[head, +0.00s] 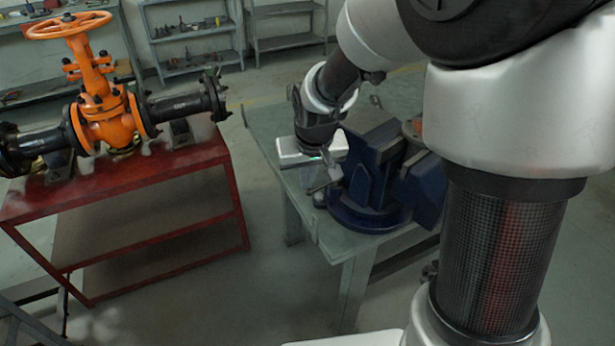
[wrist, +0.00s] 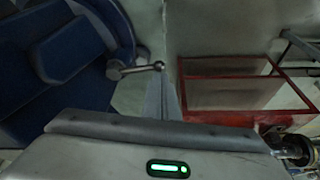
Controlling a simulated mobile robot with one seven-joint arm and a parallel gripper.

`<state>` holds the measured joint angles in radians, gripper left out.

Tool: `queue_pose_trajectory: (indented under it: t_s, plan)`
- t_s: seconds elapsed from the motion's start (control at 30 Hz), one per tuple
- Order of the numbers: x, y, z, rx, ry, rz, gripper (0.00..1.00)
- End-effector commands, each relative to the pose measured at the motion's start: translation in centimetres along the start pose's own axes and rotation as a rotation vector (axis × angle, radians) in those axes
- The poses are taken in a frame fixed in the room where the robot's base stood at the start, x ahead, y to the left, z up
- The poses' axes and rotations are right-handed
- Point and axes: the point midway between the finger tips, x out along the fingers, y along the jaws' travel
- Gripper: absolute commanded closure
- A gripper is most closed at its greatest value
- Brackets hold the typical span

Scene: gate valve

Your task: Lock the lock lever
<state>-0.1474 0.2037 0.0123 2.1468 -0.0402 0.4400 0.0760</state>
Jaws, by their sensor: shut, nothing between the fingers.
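The lock lever (wrist: 134,69) is a short grey metal handle with a small ball end, sticking out from the side of the blue vise (wrist: 65,60) in the wrist view. The vise (head: 365,185) stands on the grey-green workbench in the head view. My gripper (head: 320,186) is shut and empty, at the vise's left side, pointing down toward the bench edge. In the head view my gripper covers most of the lever area, so I cannot tell whether they touch.
The workbench (head: 270,135) has its left edge close to my gripper. A red metal stand (head: 120,190) carries an orange gate valve (head: 100,115) with black pipes at left. Open floor lies between stand and bench. Grey shelves (head: 195,40) stand behind.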

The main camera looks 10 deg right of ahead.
Motion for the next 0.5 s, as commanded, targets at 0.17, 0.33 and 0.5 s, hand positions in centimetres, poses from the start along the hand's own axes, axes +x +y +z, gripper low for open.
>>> queue_pose_trajectory:
  t_s: [0.17, 0.33, 0.5]
  plan:
    - [-0.13, 0.09, 0.61, 0.002, -0.002, 0.001, 1.00]
    - [-0.25, 0.17, 0.87, 0.002, -0.002, 0.001, 1.00]
    - [-0.30, 0.21, 1.02, 0.002, -0.003, 0.001, 1.00]
